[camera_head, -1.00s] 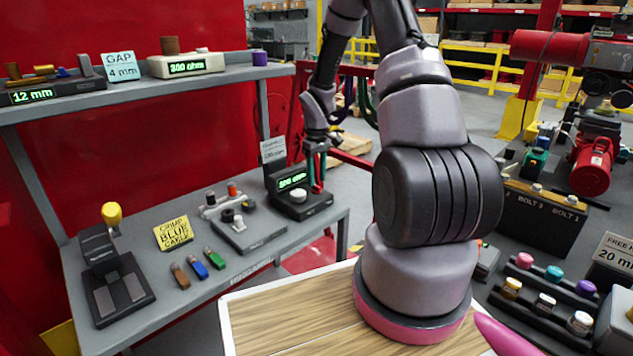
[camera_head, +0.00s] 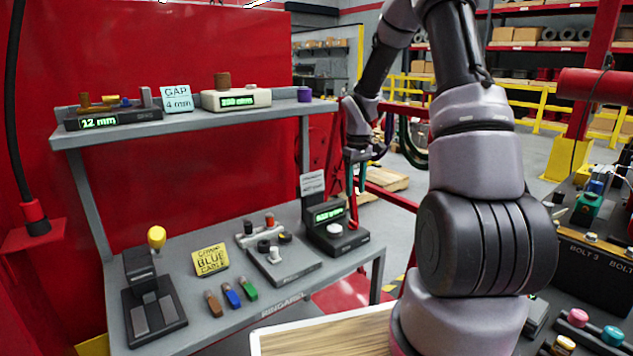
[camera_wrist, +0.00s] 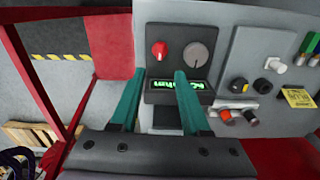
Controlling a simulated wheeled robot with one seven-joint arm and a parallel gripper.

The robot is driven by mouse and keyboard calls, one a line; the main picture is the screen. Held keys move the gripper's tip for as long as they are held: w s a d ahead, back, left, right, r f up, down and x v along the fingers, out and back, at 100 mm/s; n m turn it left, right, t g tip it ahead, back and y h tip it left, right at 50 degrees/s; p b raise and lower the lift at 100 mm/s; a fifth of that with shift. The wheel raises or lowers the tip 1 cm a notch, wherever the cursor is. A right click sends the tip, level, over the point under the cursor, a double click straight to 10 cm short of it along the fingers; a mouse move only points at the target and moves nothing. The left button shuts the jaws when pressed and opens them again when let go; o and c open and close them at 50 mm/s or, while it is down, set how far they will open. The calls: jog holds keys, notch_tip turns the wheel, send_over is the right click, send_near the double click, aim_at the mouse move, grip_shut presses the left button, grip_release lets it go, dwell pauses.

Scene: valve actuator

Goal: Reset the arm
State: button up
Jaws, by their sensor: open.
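My arm (camera_head: 480,190) rises in the right half of the head view and bends over to the far end of the grey workbench (camera_head: 290,300). My gripper (camera_head: 358,188) hangs there, just behind and right of a black meter box (camera_head: 335,236) with a green display. In the wrist view my gripper (camera_wrist: 158,76) has two teal fingers set apart with nothing between them. Beyond the fingertips, the wrist view shows the box's red knob (camera_wrist: 160,50), grey dial (camera_wrist: 197,56) and green display (camera_wrist: 180,87). The gripper appears clear of the box.
A yellow card (camera_head: 210,259), small coloured connectors (camera_head: 232,295) and a black press with a yellow knob (camera_head: 157,237) stand on the bench. A shelf (camera_head: 190,124) with gauges runs above it. Red rails (camera_head: 392,192) stand behind the gripper. A wooden top (camera_head: 330,333) lies in front.

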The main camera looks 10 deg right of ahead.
jog(key=s+a+r+m+t, duration=0.2)
jog(key=s+r, duration=0.2)
jog(key=r, duration=0.5)
jog(key=s+a+r+m+t, duration=0.1)
jog(key=s+a+r, duration=0.1)
jog(key=s+r, duration=0.5)
jog(key=s+a+r+m+t+y, duration=0.1)
jog(key=s+a+r+m+t, duration=0.1)
jog(key=s+r, duration=0.4)
jog(key=s+a+r+m+t+y, duration=0.1)
jog(key=s+a+r+m+t, duration=0.1)
jog(key=s+r, duration=0.4)
jog(key=s+m, duration=0.1)
jog(key=s, duration=0.2)
jog(key=shift+s+a, duration=0.2)
jog(key=shift+a, duration=0.1)
